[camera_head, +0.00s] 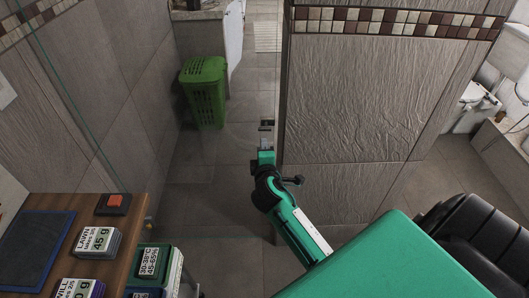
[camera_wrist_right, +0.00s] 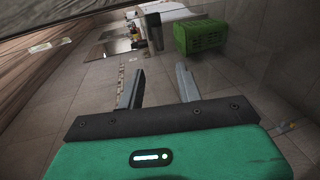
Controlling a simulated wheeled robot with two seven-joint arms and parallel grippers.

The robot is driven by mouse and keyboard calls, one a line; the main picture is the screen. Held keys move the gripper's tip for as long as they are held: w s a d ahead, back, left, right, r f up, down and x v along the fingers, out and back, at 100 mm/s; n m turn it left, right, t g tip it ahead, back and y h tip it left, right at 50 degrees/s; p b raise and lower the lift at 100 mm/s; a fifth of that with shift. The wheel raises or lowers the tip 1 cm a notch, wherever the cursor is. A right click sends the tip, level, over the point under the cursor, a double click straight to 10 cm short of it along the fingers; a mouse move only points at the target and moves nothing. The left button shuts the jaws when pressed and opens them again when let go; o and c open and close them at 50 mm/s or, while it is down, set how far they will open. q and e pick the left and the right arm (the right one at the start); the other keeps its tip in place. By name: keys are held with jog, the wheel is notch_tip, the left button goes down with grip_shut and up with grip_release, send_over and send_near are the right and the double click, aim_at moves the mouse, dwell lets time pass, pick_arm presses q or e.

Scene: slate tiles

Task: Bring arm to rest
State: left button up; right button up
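My right arm comes in from the lower right in the head view, with green and black links. Its gripper (camera_head: 266,134) points away from me over the tiled floor. In the right wrist view the two grey fingers of my right gripper (camera_wrist_right: 159,86) stand apart with nothing between them. The gripper touches nothing that I can see. My left gripper is in neither view.
A wooden table (camera_head: 134,215) at the lower left holds a blue mat (camera_head: 35,248), labelled boxes (camera_head: 95,243) and a red-topped black block (camera_head: 113,203). A green basket (camera_head: 204,92) stands farther back. A tiled wall (camera_head: 365,120) rises right of my gripper. The floor between is clear.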

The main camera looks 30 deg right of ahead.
jog(key=shift+f, duration=0.1)
dwell(0.4)
jog(key=s+a+f+m+g+y, duration=0.15)
jog(key=s+f, duration=0.25)
jog(key=f, duration=0.9)
jog(key=s+a+f+g+y, duration=0.25)
jog(key=s+f, duration=0.25)
jog(key=f, duration=0.7)
jog(key=s+a+f+m+g+y, duration=0.1)
jog(key=s+a+f+g+y, duration=0.2)
jog(key=f, duration=1)
jog(key=s+f+m+g, duration=0.2)
jog(key=s+f, duration=0.4)
jog(key=s, duration=0.7)
jog(key=s+a+f+m+g, duration=0.1)
jog(key=s+f+m, duration=0.2)
jog(key=s+f, duration=0.4)
jog(key=s+f+m+g, duration=0.2)
jog(key=s+f, duration=0.5)
jog(key=s, duration=1.1)
jog(key=shift+s+a+f+g+y, duration=0.2)
jog(key=shift+s+a+g+y, duration=0.1)
jog(key=shift+a+y, duration=0.1)
